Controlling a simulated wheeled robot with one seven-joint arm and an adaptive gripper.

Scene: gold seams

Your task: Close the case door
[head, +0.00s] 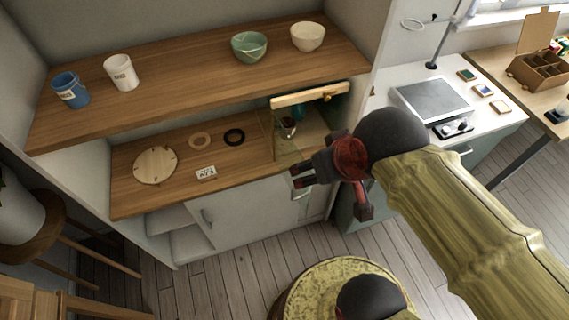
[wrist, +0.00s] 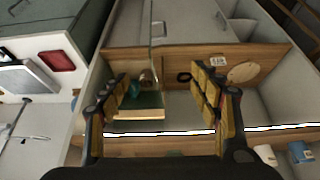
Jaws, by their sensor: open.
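The case (head: 310,94) stands at the right end of the lower wooden shelf, with a pale wooden top bar and a brass-coloured fitting. Its glass door (head: 287,148) is a clear pane that appears swung outward past the shelf's front edge; its exact angle is hard to tell. A dark cup and a teal item show inside. In the wrist view the case (wrist: 138,114) lies between my fingers, and a thin glass edge stands above it. My gripper (head: 301,174) is open and empty, in front of the shelf beside the case. I cannot tell whether it touches the glass.
An upper shelf (head: 185,81) holds cups and bowls. The lower shelf (head: 225,145) carries a round wooden board (head: 155,165), two rings and a small card (head: 206,173). A white counter with a grey-topped device (head: 432,99) stands right.

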